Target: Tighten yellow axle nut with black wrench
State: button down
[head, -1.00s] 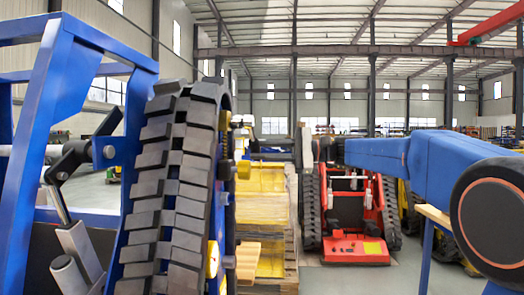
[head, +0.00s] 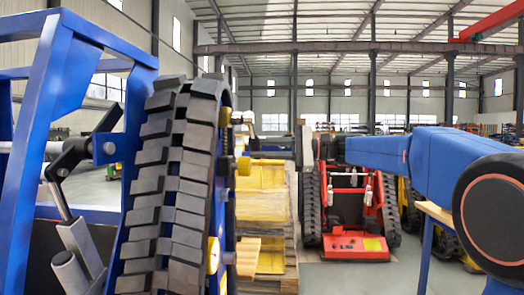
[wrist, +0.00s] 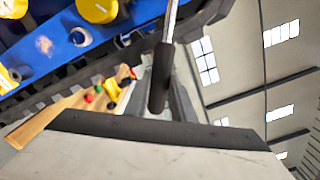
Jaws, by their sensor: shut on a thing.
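In the wrist view, the black wrench handle (wrist: 161,80) runs up to a bright metal shaft that leaves the top edge; its working end is out of view. My gripper (wrist: 166,92) is shut on the wrench, with grey parts flanking the handle. Yellow round parts (wrist: 97,9) sit on the blue track frame (wrist: 60,45) at upper left. In the head view, a yellow nut-like part (head: 243,167) sticks out from the right side of the track. I cannot tell which yellow part is the axle nut, or whether the wrench touches one.
The black rubber track (head: 170,190) and blue frame (head: 50,80) fill the left of the head view. A wooden bench (wrist: 65,110) with small coloured things shows in the wrist view. A red tracked machine (head: 354,240) and yellow stack on pallets (head: 262,190) stand behind.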

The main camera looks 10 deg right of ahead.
jog(key=shift+d, duration=0.1)
jog(key=shift+s+d, duration=0.2)
jog(key=shift+d, duration=0.65)
jog(key=shift+s+d, duration=0.2)
jog(key=shift+d, duration=0.65)
jog(key=shift+s+d, duration=0.2)
jog(key=shift+d, duration=0.8)
jog(key=shift+s+d, duration=0.15)
jog(key=shift+d, duration=0.8)
